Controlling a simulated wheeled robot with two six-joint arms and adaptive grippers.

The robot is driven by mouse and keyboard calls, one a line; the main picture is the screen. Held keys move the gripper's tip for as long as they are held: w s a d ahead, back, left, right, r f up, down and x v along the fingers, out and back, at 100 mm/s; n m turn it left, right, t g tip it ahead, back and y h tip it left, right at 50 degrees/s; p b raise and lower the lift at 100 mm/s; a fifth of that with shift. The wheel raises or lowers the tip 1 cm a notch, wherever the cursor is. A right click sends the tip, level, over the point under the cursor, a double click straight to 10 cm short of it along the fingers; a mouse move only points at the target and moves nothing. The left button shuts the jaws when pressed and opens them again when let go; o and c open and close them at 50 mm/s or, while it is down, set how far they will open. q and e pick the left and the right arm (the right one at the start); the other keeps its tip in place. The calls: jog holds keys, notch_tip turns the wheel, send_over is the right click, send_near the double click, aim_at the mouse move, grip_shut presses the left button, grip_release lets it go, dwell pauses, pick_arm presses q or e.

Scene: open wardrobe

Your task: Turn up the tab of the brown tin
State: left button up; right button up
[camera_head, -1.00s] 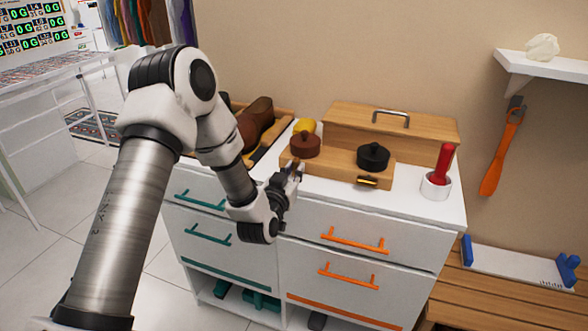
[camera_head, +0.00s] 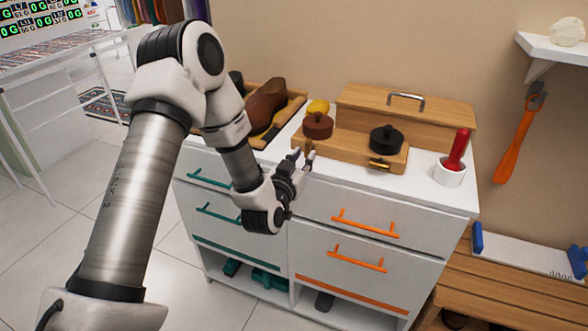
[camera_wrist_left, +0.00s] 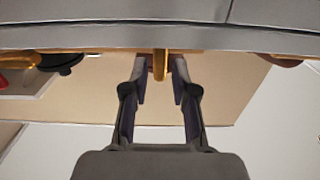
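The brown tin (camera_head: 317,126), round with a knobbed lid, stands on the left part of a wooden board (camera_head: 345,147) on the white dresser top. My left gripper (camera_head: 303,157) is just in front of the board's edge, below the tin. In the left wrist view a gold tab (camera_wrist_left: 160,66) hangs between the parted fingers of my left gripper (camera_wrist_left: 160,78); I see a gap on each side of it. The tin's own body is not clear there, and its tab is hidden in the head view. My right gripper is out of view.
A black tin (camera_head: 386,139) with a gold tab (camera_head: 379,164) stands right on the board. A red-handled tool in a white cup (camera_head: 450,172) is farther right. A wooden box (camera_head: 430,115) stands behind; a tray with a brown shoe (camera_head: 266,101) is left.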

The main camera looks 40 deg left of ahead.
pick_arm(q)
jog(key=v, duration=0.9)
